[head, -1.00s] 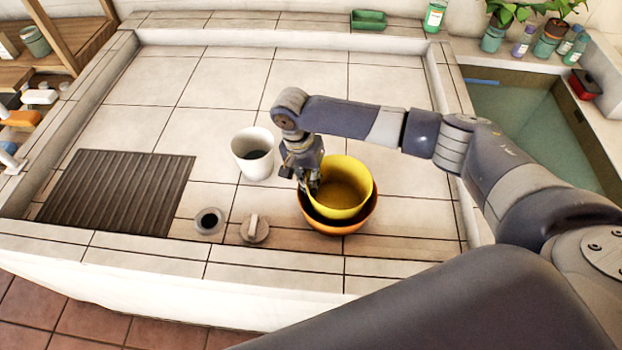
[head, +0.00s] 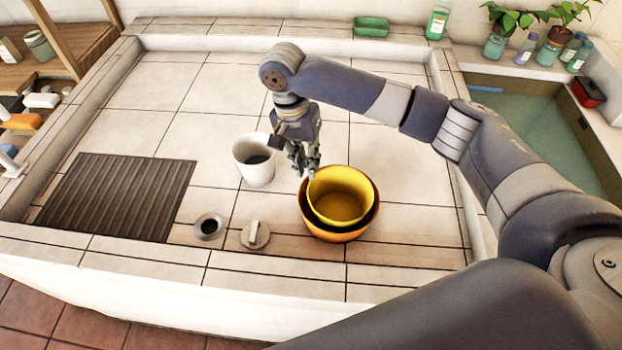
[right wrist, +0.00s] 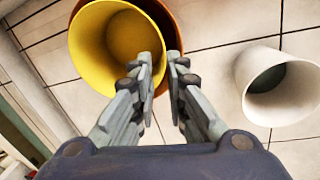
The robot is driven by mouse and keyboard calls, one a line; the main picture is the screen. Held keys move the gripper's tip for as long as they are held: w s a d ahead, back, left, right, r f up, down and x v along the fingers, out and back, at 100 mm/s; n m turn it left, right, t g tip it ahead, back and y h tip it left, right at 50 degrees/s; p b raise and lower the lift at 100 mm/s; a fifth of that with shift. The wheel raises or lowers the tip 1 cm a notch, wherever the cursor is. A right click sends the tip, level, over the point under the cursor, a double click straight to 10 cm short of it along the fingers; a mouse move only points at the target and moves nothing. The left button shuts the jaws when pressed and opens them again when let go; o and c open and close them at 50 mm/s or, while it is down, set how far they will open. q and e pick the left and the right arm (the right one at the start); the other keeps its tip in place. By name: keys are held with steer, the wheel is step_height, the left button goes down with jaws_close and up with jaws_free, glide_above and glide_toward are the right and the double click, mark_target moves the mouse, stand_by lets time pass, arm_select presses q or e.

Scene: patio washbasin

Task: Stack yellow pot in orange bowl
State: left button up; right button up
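The yellow pot (head: 342,205) sits inside the orange bowl (head: 335,234) on the tiled counter, and both are empty as far as I see. My left gripper is not in view.
A white cup (head: 252,160) stands close left of the gripper. A small grey ring-shaped cup (head: 209,226) and a round lid (head: 255,236) lie at the front. A dark ribbed mat (head: 118,197) is at left, and a water basin (head: 535,120) at right.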

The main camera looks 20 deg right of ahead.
steer(key=r, duration=0.3)
steer(key=shift+w+a+r, duration=0.2)
steer(key=shift+r, duration=0.15)
